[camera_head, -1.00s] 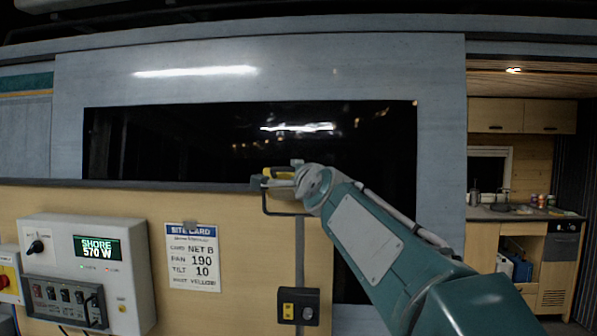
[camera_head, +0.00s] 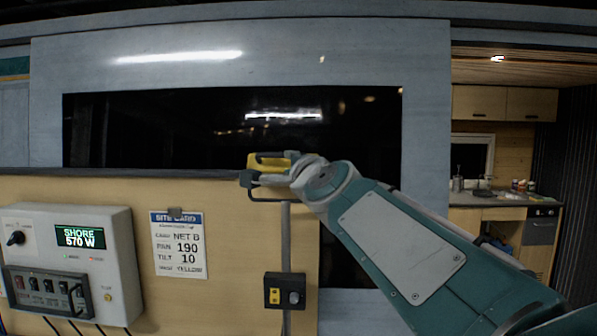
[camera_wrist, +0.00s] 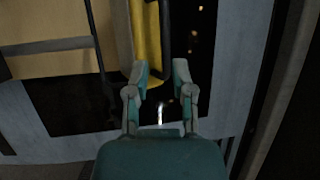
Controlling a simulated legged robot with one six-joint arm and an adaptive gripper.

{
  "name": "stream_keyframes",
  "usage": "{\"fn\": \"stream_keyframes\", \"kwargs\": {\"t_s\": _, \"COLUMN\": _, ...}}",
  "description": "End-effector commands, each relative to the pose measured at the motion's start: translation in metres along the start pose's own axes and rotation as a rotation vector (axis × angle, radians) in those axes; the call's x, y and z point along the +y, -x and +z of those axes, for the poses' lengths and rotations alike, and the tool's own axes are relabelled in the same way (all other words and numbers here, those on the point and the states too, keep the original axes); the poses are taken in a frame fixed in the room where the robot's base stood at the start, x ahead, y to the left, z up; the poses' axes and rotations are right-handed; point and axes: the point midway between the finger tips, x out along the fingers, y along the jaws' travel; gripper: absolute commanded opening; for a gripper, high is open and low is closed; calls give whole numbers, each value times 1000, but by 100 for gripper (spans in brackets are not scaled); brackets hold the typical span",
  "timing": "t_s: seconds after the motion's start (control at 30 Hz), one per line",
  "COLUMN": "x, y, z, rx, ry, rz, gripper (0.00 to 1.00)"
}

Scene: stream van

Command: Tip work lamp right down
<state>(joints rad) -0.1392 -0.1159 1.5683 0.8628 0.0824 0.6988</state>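The right fingertip is clear of the lamp. In the head view my gripper (camera_head: 285,172) is at the lamp's right end, its fingers hard to make out.
A site card (camera_head: 179,245) reads PAN 190, TILT 10. A control box (camera_head: 118,265) with a SHORE 570 W display stands left of it. A small switch box (camera_head: 285,291) is on the post below the lamp. A kitchen nook (camera_head: 505,195) lies at right.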

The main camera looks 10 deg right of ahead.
Motion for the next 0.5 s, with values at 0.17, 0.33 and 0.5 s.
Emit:
{"fn": "stream_keyframes", "kwargs": {"t_s": 0.17, "x": 0, "y": 29, "z": 0, "rx": 0, "ry": 1, "rz": 0, "gripper": 31}}
{"fn": "stream_keyframes", "kwargs": {"t_s": 0.33, "x": 1, "y": 44, "z": 1, "rx": 0, "ry": 0, "rz": 2, "gripper": 31}}
{"fn": "stream_keyframes", "kwargs": {"t_s": 0.5, "x": 2, "y": 47, "z": 1, "rx": 0, "ry": 0, "rz": 2, "gripper": 31}}
